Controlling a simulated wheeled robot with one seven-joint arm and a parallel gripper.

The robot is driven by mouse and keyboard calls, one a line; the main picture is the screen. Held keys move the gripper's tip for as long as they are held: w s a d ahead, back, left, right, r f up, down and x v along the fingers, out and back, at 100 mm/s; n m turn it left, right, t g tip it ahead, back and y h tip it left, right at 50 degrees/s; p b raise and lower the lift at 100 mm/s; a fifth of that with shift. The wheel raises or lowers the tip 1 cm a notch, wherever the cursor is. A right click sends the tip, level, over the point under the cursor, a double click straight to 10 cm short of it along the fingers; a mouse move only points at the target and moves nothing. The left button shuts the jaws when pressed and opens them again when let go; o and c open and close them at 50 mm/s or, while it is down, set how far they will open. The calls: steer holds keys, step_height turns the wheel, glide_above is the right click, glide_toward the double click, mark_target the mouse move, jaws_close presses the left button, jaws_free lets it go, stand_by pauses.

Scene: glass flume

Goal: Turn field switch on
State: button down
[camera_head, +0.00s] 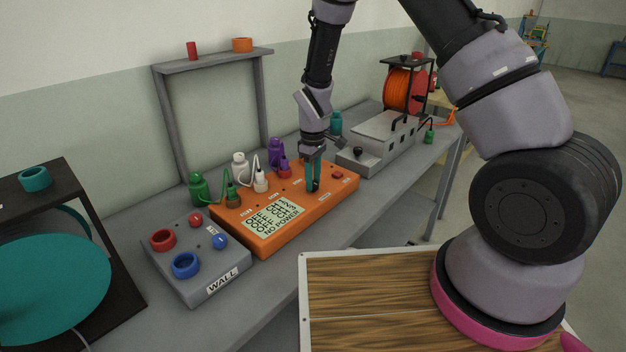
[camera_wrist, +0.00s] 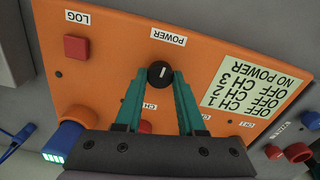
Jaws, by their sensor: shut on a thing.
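The orange control box (camera_head: 262,241) lies on the grey bench. Its pale display (camera_head: 274,219) reads "NO POWER" with several channels OFF; the display also shows in the wrist view (camera_wrist: 262,78). My gripper (camera_head: 313,186) reaches down onto the box's right part. In the wrist view its teal fingers (camera_wrist: 160,80) are shut on a round black knob (camera_wrist: 159,73) with a white mark, beside the label POWER (camera_wrist: 168,36). A red button (camera_wrist: 76,47) sits near the label LOG. No control labelled "field" can be made out.
A grey box labelled WALL (camera_head: 200,264) with red and blue rings stands left of the orange box. Green, white and purple plugs (camera_head: 240,165) line its back edge. A grey apparatus (camera_head: 376,140) and an orange reel (camera_head: 404,90) stand behind right.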

mark_target(314, 182)
steer(key=m, duration=0.8)
steer(key=shift+m, duration=0.4)
steer(key=m, duration=0.4)
steer(key=shift+d, duration=0.1)
steer(key=shift+m, duration=2.1)
steer(key=c, duration=0.5)
jaws_free()
step_height(314, 182, up, 11)
